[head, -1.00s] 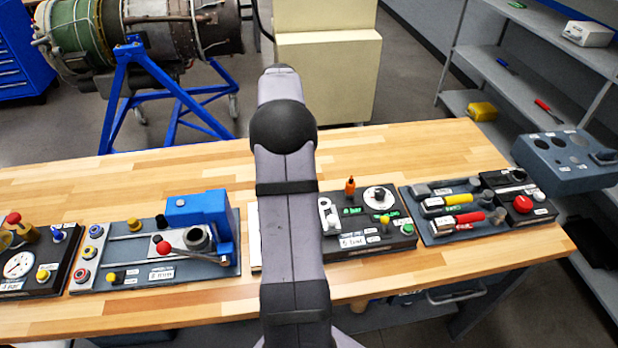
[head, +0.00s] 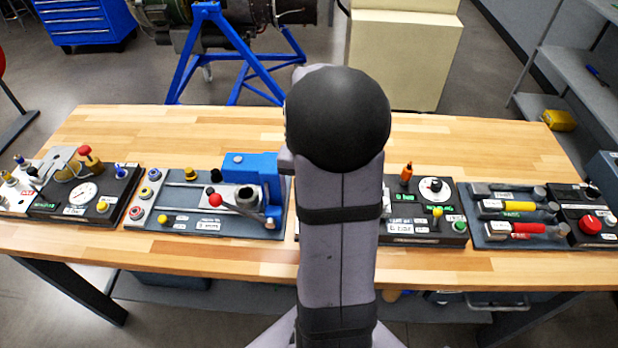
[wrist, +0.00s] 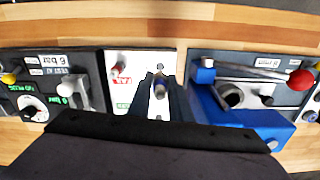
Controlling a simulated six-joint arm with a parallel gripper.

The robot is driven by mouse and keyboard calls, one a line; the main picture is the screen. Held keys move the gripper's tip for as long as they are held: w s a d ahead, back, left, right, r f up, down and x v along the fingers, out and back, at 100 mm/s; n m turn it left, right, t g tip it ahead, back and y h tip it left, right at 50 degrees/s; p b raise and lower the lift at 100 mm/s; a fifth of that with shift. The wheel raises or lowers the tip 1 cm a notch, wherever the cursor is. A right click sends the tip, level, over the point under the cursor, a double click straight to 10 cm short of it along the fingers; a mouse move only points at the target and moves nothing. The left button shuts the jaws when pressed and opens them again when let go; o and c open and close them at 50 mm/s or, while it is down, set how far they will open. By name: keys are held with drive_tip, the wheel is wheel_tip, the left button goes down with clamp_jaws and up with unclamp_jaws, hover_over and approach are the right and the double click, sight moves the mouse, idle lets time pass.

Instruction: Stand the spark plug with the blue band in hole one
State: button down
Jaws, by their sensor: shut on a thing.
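In the wrist view my gripper (wrist: 163,100) has its two dark fingers shut on a slim metal spark plug (wrist: 160,86). A bluish band shows low on it, between the fingers. The plug is over a white plate (wrist: 139,85) with a small dark spot near its far end; I cannot tell whether the plug touches the plate. Another plug with a red band (wrist: 118,69) is on the plate's left side, beside red and green labels. The holes' numbers are not readable. In the head view my arm hides the gripper, the plug and most of the plate.
A blue vise (head: 250,177) on a dark panel is close on one side of the plate. A black panel with a dial and switches (head: 430,212) is on the other. A tool tray (head: 490,235) and gauge panel (head: 90,205) are farther out. The bench's back strip (head: 150,125) is clear.

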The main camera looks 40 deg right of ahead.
drive_tip(key=shift+w+d+f, duration=0.1)
drive_tip(key=shift+w+d, duration=0.1)
drive_tip(key=shift+w, duration=0.1)
drive_tip(key=shift+f, duration=0.1)
drive_tip(key=shift+f+b, duration=1.9)
drive_tip(key=shift+f, duration=0.3)
drive_tip(key=shift+f, duration=0.75)
drive_tip(key=shift+f, duration=0.3)
drive_tip(key=shift+f, duration=0.35)
idle(0.4)
drive_tip(key=shift+f+b, duration=0.25)
drive_tip(key=shift+b, duration=0.05)
drive_tip(key=shift+s+f, duration=0.1)
